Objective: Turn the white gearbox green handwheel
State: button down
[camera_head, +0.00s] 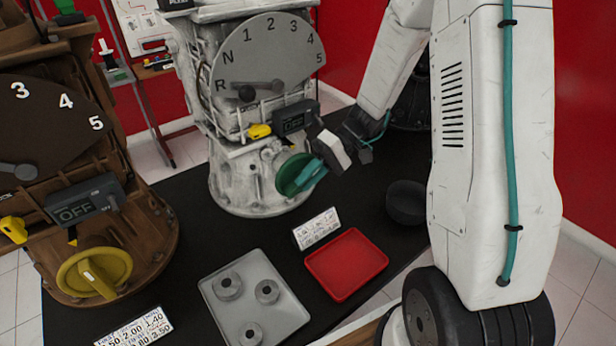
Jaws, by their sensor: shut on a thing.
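The white gearbox (262,189) stands upright at the back middle of the dark table. Its green handwheel (291,174) sits low on its front right side. My gripper (318,167) is at the handwheel, coming from the right, and is shut on its raised green grip bar. The fingertips are partly hidden by the gripper body. Above the handwheel, the gearbox has a grey dial (268,57) marked R, N and 1 to 5, a lever, a dark switch box (295,117) and a small yellow knob (259,131).
A brown gearbox (140,235) with a yellow handwheel (94,272) stands at the left. A grey tray (284,318) with grey round parts and an empty red tray (347,264) lie in front. A white label card (316,228) stands behind the red tray.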

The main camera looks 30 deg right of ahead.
jog(key=y, duration=0.4)
jog(key=shift+d+f+g, duration=0.1)
jog(key=shift+f+g, duration=0.2)
jog(key=shift+g, duration=0.1)
jog(key=shift+f+g+y, duration=0.15)
jog(key=shift+g+y, duration=0.25)
jog(key=shift+y, duration=1.7)
jog(key=c, duration=1.4)
grip_release()
jog(key=shift+o, duration=0.2)
jog(key=v, duration=0.7)
jog(key=shift+d+f, duration=0.15)
jog(key=shift+d, duration=0.2)
jog(key=shift+w, duration=0.15)
